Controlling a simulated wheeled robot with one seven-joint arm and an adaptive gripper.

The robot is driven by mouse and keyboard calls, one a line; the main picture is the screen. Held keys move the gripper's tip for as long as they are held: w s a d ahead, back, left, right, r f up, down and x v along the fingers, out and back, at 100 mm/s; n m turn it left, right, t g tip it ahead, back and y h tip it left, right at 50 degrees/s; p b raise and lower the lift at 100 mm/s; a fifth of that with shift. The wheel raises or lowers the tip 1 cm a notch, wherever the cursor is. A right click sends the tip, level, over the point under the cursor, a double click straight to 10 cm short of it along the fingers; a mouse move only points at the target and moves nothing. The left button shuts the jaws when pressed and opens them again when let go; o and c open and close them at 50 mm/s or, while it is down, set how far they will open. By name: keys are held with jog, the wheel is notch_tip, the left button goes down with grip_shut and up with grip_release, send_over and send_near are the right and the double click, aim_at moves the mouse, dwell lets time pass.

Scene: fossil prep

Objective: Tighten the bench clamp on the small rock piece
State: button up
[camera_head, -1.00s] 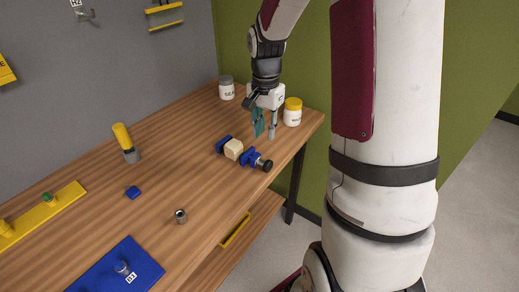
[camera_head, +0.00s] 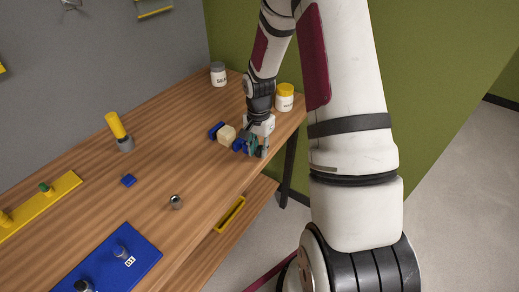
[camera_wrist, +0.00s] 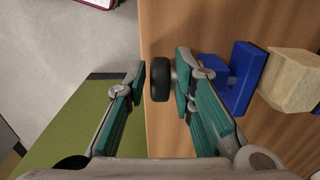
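The bench clamp is blue, with one jaw (camera_head: 216,130) at the far left end and another jaw (camera_wrist: 239,78) nearer its knob. The small rock piece (camera_head: 227,134), a cream block, sits between the jaws; it also shows in the wrist view (camera_wrist: 291,80). The clamp's round black knob (camera_wrist: 160,80) lies between my gripper's teal fingertips. My gripper (camera_head: 256,148) is down at the bench's right front edge. It is open around the knob, with a small gap on the left; whether the right finger touches cannot be told. My gripper partly hides the knob end in the head view.
Two jars, grey-lidded (camera_head: 218,74) and yellow-lidded (camera_head: 285,97), stand behind the clamp. A yellow-handled tool (camera_head: 117,130), a small blue block (camera_head: 128,181), a metal cylinder (camera_head: 176,202) and a blue board (camera_head: 140,262) lie leftward. The bench (camera_head: 180,150) between is mostly clear.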

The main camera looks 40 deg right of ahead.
jog(key=shift+f, duration=0.25)
grip_shut()
jog(key=shift+d+y, duration=0.1)
jog(key=shift+y, duration=0.2)
jog(key=y, duration=0.1)
jog(key=g+y+b, duration=0.1)
jog(key=y+b, duration=0.1)
jog(key=shift+w+d, duration=0.3)
jog(key=y+b, duration=0.1)
jog(key=b, duration=0.1)
jog(key=g+y+b, duration=0.1)
jog(key=y, duration=0.1)
jog(key=g+y+b, duration=0.1)
jog(key=y+b, duration=0.1)
jog(key=shift+w+d+f+b, duration=0.2)
jog(key=shift+d+b, duration=0.1)
jog(key=shift+d, duration=0.05)
jog(key=y+b, duration=0.1)
jog(key=g+y+b, duration=0.1)
jog(key=y+b, duration=0.2)
jog(key=shift+s+d+g+y+b, duration=0.1)
jog(key=shift+d+g+y+b, duration=0.2)
jog(key=shift+g+y, duration=0.1)
